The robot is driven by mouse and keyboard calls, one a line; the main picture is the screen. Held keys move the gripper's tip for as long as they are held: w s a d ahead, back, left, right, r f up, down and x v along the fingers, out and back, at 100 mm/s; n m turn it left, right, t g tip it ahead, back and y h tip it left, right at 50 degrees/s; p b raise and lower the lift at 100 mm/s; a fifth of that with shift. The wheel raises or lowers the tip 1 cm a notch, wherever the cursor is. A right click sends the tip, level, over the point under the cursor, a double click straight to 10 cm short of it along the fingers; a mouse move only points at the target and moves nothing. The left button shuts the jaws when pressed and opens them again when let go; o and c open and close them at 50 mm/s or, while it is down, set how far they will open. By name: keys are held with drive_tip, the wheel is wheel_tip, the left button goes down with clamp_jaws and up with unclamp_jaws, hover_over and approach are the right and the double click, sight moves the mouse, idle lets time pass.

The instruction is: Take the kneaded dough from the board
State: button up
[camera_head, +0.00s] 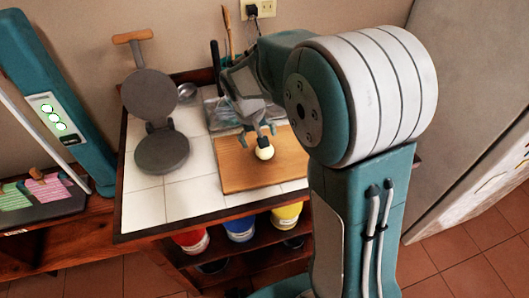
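The kneaded dough (264,152) is a small pale ball. It shows at the wooden board (243,178), near the board's middle. My gripper (258,137) points down over the board, right at the dough. Its dark fingers look spread apart, with one tip left of the dough and another just above and right of it. The dough's upper edge is partly covered by the gripper. I cannot tell whether a finger touches it.
An open grey press (162,152) with a wooden handle stands left on the white tiled counter (144,208). A small metal cup (186,92) and upright utensils (228,35) are behind. Colored containers (239,229) sit on the shelf below. A fridge (465,110) stands right.

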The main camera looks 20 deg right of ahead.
sight(265, 154)
drive_tip(key=x, duration=0.5)
drive_tip(key=shift+s+d+f, duration=0.15)
drive_tip(key=shift+s, duration=0.05)
drive_tip(key=shift+c, duration=0.3)
drive_tip(key=c, duration=1)
